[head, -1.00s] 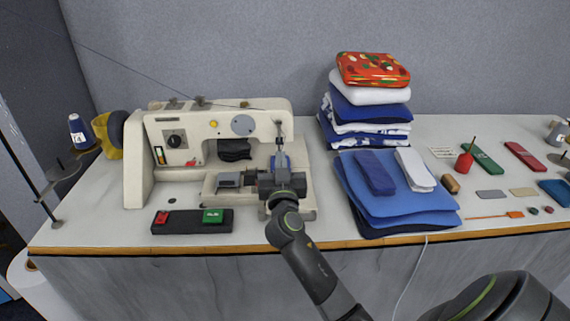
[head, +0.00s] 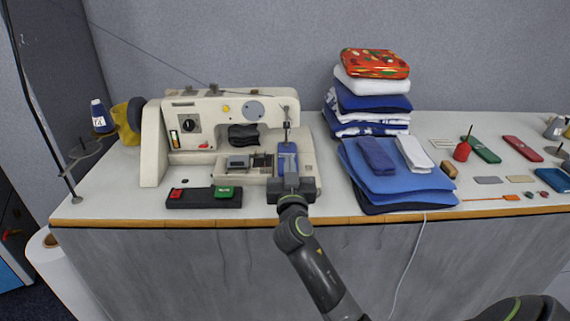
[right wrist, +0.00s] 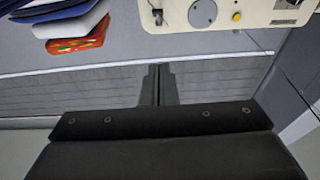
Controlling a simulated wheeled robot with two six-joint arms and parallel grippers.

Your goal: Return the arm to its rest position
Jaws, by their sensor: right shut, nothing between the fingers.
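My right gripper (head: 289,166) is in front of the right end of the cream sewing machine (head: 152,145) in the head view. Its arm comes up from the bottom edge. In the right wrist view its two dark fingers (right wrist: 157,84) are together with nothing between them. A small blue piece (head: 287,152) shows below the needle area, just beyond the gripper, which partly hides it. I cannot tell from the head view how high the gripper is above the machine bed. My left gripper is not in view.
A black control box (head: 204,203) with red and green buttons lies at the table's front edge. Right of the machine stand blue folded cloths (head: 400,184) and a textile stack (head: 372,103) topped by an orange patterned bundle (head: 375,63). Room in front of the table looks clear.

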